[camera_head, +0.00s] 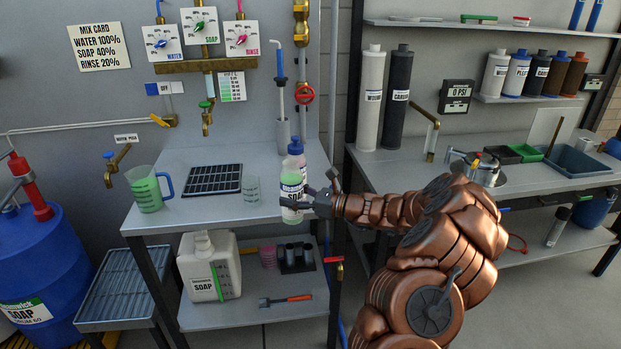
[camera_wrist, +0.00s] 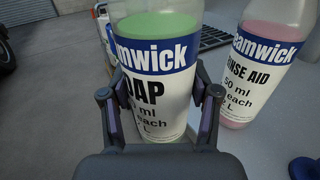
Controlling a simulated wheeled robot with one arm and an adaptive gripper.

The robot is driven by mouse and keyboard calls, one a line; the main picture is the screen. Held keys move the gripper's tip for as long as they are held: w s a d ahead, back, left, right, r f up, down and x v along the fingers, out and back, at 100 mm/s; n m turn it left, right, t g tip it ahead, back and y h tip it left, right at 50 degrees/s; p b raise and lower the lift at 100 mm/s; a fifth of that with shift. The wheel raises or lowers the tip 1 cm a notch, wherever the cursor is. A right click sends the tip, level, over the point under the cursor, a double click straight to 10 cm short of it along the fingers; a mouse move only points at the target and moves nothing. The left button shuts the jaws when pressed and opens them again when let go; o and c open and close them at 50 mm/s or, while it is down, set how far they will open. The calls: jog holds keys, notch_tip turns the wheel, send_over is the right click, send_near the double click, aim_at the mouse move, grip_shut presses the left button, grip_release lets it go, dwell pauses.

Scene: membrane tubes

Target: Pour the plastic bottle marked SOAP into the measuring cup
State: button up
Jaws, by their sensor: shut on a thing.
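The plastic bottle marked SOAP (camera_wrist: 158,88) holds green liquid and has a white and blue label. It stands upright between the fingers of my gripper (camera_wrist: 158,115), which is shut on it. In the head view the SOAP bottle (camera_head: 292,188) is at the right side of the left bench, with my gripper (camera_head: 311,199) reaching in from the right. The bottle's top is cut off in the wrist view. A clear cup (camera_head: 251,190) stands to its left, apart from it. A larger jug with a blue handle (camera_head: 148,193) holds green liquid near the bench's left edge.
A RINSE AID bottle (camera_wrist: 262,65) with pink liquid stands close beside the SOAP bottle. A dark grid tray (camera_head: 213,180) lies between the jug and the cup. Taps and dials (camera_head: 200,38) are on the wall above. A blue item (camera_wrist: 304,168) shows at lower right.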

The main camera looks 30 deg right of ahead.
jog(key=s+a+f+n+g+y, duration=0.1)
jog(key=s+a+f, duration=0.1)
jog(key=a, duration=0.5)
jog(key=s+a+f+n+g+y, duration=0.1)
jog(key=a+f, duration=0.3)
jog(key=a, duration=0.4)
jog(key=shift+s+f+n+g+y, duration=0.15)
jog(key=shift+s+n+g+y, duration=0.25)
jog(key=shift+s+g+y, duration=0.15)
jog(key=shift+d, duration=0.2)
